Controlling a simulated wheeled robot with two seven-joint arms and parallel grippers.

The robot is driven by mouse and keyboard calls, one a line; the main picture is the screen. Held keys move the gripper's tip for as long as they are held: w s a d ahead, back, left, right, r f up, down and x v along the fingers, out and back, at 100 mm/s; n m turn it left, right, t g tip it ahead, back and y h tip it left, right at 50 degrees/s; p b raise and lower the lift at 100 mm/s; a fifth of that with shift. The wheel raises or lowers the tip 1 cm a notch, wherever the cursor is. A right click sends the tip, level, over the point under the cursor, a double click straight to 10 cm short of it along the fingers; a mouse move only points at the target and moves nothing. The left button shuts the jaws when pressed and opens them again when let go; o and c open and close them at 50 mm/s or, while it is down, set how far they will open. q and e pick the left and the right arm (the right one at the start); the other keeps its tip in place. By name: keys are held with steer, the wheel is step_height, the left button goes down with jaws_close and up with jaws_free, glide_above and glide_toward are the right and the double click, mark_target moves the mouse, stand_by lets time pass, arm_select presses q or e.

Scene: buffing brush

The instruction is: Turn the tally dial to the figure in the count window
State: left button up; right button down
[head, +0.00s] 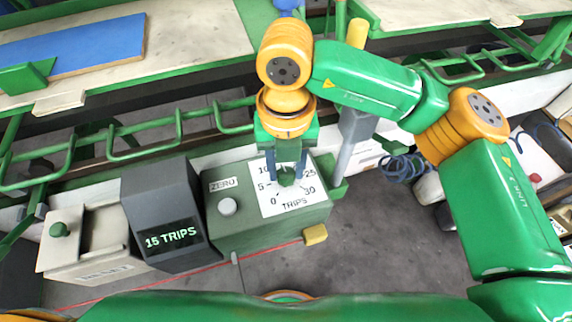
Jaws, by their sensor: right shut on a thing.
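The tally dial (288,177) is a small dark green knob on a white scale plate (290,205) marked 0, 5, 10, 25, 30 and TRIPS. My right gripper (287,172) points down over the dial and is shut on it. The gripper covers the upper middle of the scale, and I cannot tell where the dial's pointer stands. My left gripper is not in view.
A ZERO button (227,207) sits left of the scale on the green box (225,236). A grey box with a green knob (60,230) stands at far left. A yellow block (315,234) is at the green box's front right corner. Green rails (120,150) run behind.

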mark_target(286, 173)
steer(key=shift+c, duration=2.2)
jaws_free()
step_height(286, 173, up, 7)
steer(key=shift+s+r, duration=0.1)
